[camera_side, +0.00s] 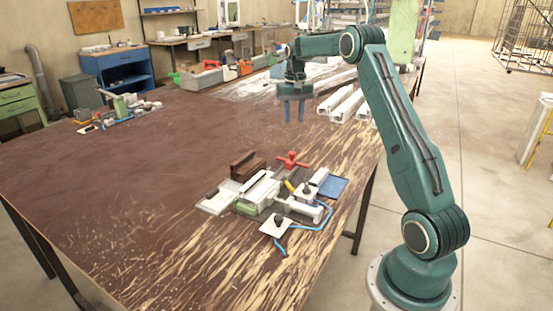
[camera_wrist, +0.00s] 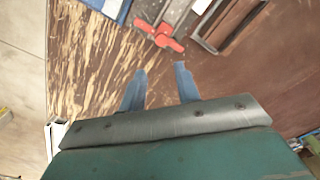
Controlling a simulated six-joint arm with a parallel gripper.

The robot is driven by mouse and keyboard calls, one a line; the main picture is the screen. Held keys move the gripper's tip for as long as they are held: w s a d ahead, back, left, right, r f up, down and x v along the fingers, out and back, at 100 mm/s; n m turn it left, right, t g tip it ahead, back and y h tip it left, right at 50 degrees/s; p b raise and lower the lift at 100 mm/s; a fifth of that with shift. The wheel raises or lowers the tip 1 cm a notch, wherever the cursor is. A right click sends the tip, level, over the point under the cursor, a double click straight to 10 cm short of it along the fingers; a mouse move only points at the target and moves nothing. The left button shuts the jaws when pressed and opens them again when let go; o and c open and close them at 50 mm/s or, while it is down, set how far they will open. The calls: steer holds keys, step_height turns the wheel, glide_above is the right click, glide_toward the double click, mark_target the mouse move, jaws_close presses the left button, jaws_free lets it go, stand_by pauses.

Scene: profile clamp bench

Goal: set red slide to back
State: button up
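The red slide (camera_side: 292,160), a bright red cross-shaped piece, is at the far side of the clamp fixture (camera_side: 259,192) on the bench. It also shows in the wrist view (camera_wrist: 160,35), at the top, at the end of a grey rail (camera_wrist: 182,14). My gripper (camera_side: 293,121) is above the bench, well clear of the fixture and beyond the red slide. In the wrist view, the two blue fingers of my gripper (camera_wrist: 161,68) are apart with nothing between them. The slide lies ahead of the fingertips, not touched. How far along its travel the slide stands, I cannot tell.
A dark red-brown block (camera_side: 246,165) sits left of the slide. A blue plate (camera_side: 332,187) and a blue hose (camera_side: 312,228) lie on the right. White profiles (camera_side: 342,103) lie behind, near my arm. The bench's left middle (camera_side: 130,185) is clear.

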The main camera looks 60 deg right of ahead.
steer(key=shift+r, duration=0.75)
steer(key=s+a+r+n+t, duration=0.1)
steer(key=s+a+r, duration=0.25)
steer(key=a, duration=0.35)
steer(key=s+a+r+n+t+h, duration=0.1)
steer(key=s+a+r+n, duration=0.1)
steer(key=a+r, duration=0.45)
steer(key=s+a+r+n, duration=0.1)
steer(key=s+a+r, duration=0.15)
steer(key=a, duration=0.65)
steer(key=s+a+f+n+t, duration=0.1)
steer(key=s+a+f+n, duration=0.1)
steer(key=s+a, duration=0.4)
steer(key=s+a+f+n+t+y, duration=0.1)
steer(key=s+a+f+n+t, duration=0.1)
steer(key=s+a, duration=0.5)
steer(key=shift+s+a+f+n+t, duration=0.3)
steer(key=shift+s+f+n, duration=0.2)
steer(key=shift+s, duration=2.5)
